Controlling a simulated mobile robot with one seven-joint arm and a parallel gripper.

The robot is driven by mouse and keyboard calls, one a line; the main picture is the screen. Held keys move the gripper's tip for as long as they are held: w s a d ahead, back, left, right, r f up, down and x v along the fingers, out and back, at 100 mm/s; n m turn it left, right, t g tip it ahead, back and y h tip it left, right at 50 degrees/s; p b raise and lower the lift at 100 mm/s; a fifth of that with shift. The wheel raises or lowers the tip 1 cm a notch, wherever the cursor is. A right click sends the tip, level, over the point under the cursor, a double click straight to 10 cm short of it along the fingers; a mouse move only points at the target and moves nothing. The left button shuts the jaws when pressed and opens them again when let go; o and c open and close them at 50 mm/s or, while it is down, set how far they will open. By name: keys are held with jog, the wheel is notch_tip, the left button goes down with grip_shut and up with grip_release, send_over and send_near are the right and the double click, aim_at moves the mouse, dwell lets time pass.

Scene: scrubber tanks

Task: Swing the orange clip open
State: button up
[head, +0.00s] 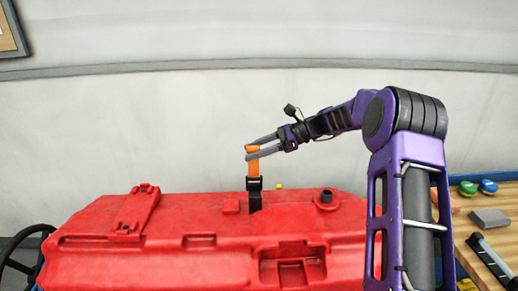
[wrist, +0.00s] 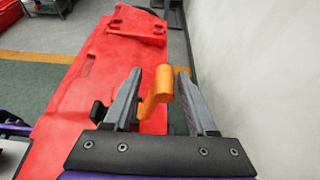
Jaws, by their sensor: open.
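The orange clip (head: 252,152) stands upright on a black mount (head: 254,185) at the top of the red tank (head: 210,215). In the wrist view the clip (wrist: 158,90) shows between the two fingers of my gripper (wrist: 158,92). My gripper (head: 262,150) reaches in from the right in the head view, with its fingertips at the clip's upper part. The fingers are apart, one on each side of the clip. The clip looks close to the right finger in the wrist view; whether they touch I cannot tell.
A pale wall (head: 130,130) rises behind the tank, close to my gripper's right in the wrist view. A wooden bench (head: 490,240) with tools stands at the right. A black wheel (head: 20,255) is at the lower left. The air above the tank's left part is free.

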jog(key=v, duration=1.7)
jog(key=shift+d, duration=0.25)
jog(key=shift+s, duration=0.2)
